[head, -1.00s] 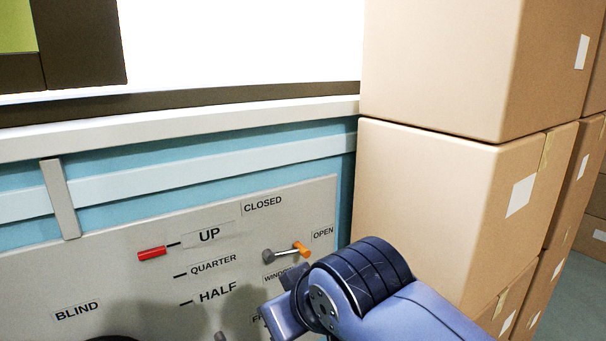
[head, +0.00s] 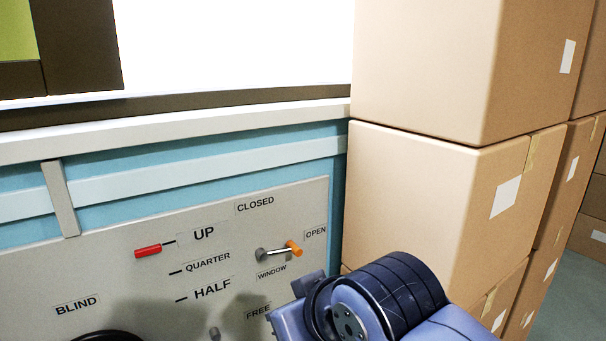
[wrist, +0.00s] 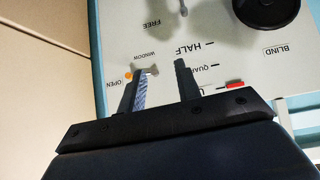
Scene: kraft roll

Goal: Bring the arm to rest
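My gripper shows in the wrist view (wrist: 160,70) with its two fingers apart and nothing between them. In the head view my arm and part of the gripper body are at the lower right, in front of the panel; the fingertips cannot be made out there. The grey panel (head: 120,265) has an orange-tipped window lever (head: 293,247) pointing toward OPEN. In the wrist view the lever's orange tip (wrist: 128,75) lies beside the left finger; whether they touch cannot be told. The red blind handle (head: 148,251) is at UP.
Stacked cardboard boxes (head: 430,200) stand close on the right of the panel, behind my arm. A black round knob (wrist: 265,8) and a small grey lever (wrist: 183,8) are on the panel. A pale sill (head: 180,128) runs above it.

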